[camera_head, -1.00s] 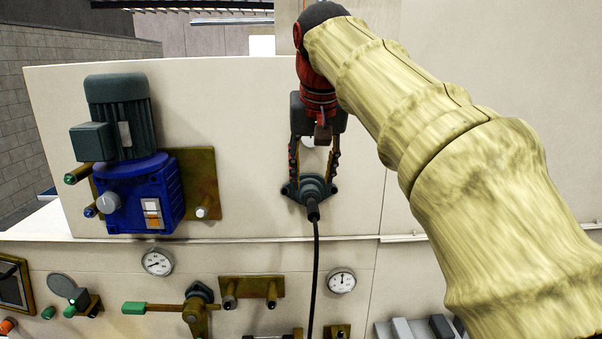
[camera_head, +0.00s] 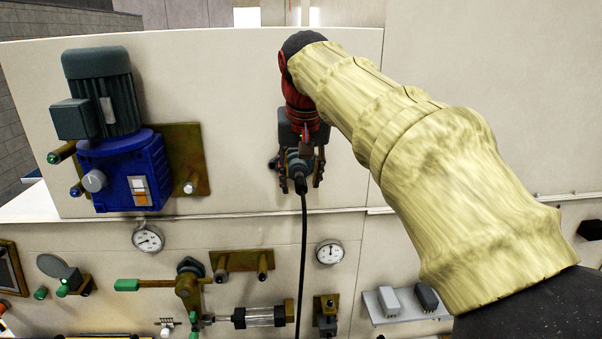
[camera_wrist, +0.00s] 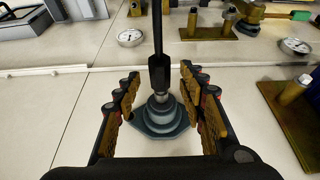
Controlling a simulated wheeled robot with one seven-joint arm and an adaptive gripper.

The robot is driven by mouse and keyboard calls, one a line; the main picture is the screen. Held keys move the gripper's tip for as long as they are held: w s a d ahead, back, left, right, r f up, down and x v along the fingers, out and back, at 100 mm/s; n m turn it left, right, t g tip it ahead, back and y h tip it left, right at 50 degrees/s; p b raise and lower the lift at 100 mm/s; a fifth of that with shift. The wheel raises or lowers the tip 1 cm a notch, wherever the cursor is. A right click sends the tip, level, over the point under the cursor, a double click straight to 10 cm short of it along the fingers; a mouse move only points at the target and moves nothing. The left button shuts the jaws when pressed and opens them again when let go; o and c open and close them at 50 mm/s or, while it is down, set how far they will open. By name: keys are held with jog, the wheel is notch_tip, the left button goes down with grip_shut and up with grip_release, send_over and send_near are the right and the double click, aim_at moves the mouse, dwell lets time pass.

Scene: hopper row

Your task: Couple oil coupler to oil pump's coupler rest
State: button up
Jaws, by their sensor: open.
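The coupler (camera_head: 300,184) is a dark end fitting on a black cable. It sits in a grey-blue stepped, flanged socket (camera_wrist: 160,120) on the pale wall panel, and its black end shows in the wrist view (camera_wrist: 159,75). My gripper (camera_head: 301,186) is open, with a finger on each side of the coupler. In the wrist view the fingers (camera_wrist: 160,80) show gaps to it on both sides. The pump (camera_head: 120,170), blue with a dark green motor, stands left on a brass plate (camera_head: 185,155) with several pegs. I cannot tell which part is the coupler rest.
The black cable (camera_head: 304,260) hangs down across the lower panel. That panel carries gauges (camera_head: 148,240), a green-handled valve (camera_head: 187,284), a pegged brass plate (camera_head: 242,262) and a clear cylinder (camera_head: 258,316). A ledge (camera_head: 230,217) runs below the upper panel. Wall between pump and gripper is bare.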

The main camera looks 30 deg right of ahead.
jog(key=shift+a, duration=0.1)
jog(key=shift+c, duration=0.4)
grip_shut()
dwell(0.5)
